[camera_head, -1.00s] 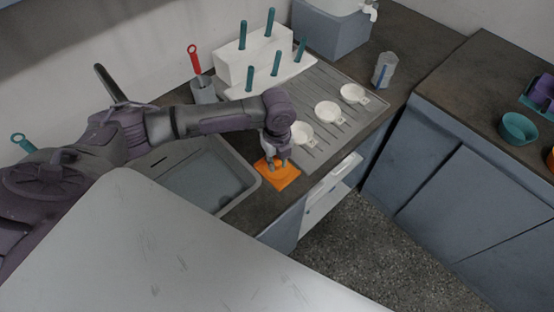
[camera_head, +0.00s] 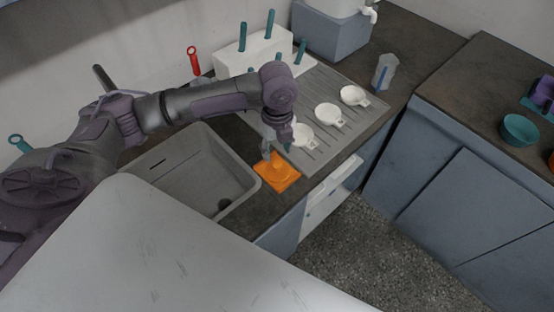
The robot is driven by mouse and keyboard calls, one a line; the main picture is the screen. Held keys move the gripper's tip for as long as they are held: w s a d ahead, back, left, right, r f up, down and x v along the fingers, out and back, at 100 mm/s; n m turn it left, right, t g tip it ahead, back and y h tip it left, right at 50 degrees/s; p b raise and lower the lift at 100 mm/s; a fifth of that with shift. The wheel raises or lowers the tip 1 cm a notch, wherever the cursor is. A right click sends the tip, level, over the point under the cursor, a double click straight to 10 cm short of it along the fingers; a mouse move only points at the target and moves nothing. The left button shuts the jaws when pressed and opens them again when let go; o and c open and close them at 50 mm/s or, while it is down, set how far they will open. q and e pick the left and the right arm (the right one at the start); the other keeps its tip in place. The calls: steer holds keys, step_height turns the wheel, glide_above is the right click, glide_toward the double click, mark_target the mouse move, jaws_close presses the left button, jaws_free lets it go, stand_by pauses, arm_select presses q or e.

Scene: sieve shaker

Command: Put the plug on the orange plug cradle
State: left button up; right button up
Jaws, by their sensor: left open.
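The orange plug cradle (camera_head: 287,182) lies flat on the dark counter between the sink and the grey drainboard. A raised orange shape (camera_head: 277,165) stands at its middle; I cannot tell whether this is the plug or part of the cradle. My left gripper (camera_head: 278,153) is open, pointing down just above the cradle's back edge, and appears to hold nothing. No separate plug can be made out. My right gripper is not in view.
The grey sink (camera_head: 185,180) with a dark drain hole (camera_head: 224,204) is left of the cradle. White strainer-like cups (camera_head: 328,114) lie on the ridged drainboard (camera_head: 350,130) to the right. A white peg rack (camera_head: 235,60) stands behind. An open white drawer (camera_head: 330,195) is in front.

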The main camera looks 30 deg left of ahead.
mark_target(277, 164)
arm_select(q)
step_height(277, 164, up, 5)
steer(key=shift+r, duration=0.15)
stand_by(0.6)
